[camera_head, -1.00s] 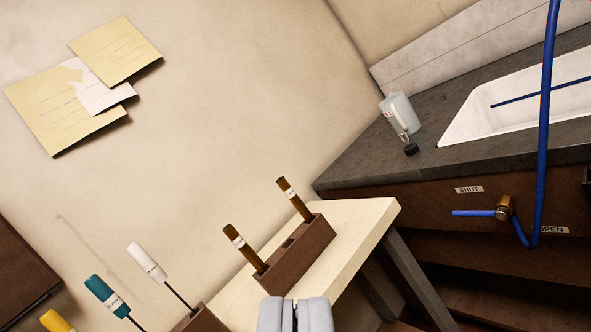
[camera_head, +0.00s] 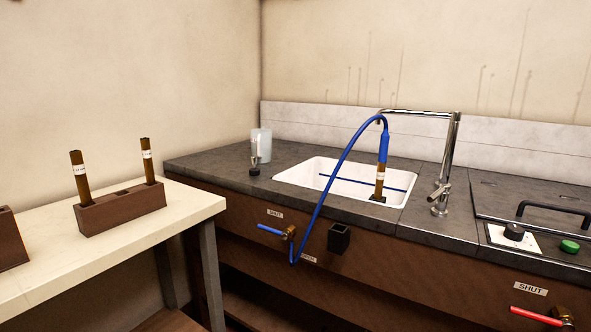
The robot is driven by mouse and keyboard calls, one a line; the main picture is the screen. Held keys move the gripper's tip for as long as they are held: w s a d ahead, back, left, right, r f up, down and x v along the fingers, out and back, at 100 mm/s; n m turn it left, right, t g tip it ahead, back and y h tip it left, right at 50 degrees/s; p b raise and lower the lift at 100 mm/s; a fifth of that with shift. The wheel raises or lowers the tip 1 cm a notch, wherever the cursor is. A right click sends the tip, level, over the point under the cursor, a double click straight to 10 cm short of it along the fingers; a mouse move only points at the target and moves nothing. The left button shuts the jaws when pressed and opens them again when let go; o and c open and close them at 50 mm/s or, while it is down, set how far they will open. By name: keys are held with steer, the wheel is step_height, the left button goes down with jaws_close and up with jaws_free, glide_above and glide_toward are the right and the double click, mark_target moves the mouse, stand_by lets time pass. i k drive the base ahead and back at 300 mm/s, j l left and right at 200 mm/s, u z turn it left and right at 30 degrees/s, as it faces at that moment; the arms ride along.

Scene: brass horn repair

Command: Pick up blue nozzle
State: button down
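The blue nozzle (camera_head: 384,147) is at the end of a blue hose (camera_head: 328,190), upright above the right part of the white sink (camera_head: 310,178). It sits at the top of a brown labelled tube (camera_head: 380,178) that stands at the sink's right side. I cannot tell whether the nozzle is fitted onto the tube or just in front of it. The hose arches over to a brass valve (camera_head: 290,233) with a blue lever, on the cabinet front between SHUT and OPEN labels. My gripper is not in view.
A chrome faucet (camera_head: 447,160) stands right of the nozzle, its spout reaching over it. A clear bottle (camera_head: 261,146) stands left of the sink. A pale table (camera_head: 60,245) with a brown tube rack (camera_head: 122,208) is at left. A red-levered valve (camera_head: 540,315) is at lower right.

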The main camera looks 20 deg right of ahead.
mark_target(384, 142)
steer(key=i+z, duration=0.2)
steer(key=z, duration=0.15)
steer(key=i+z, duration=0.25)
steer(key=z, duration=0.15)
steer(key=i+z, duration=0.2)
steer(key=z, duration=0.15)
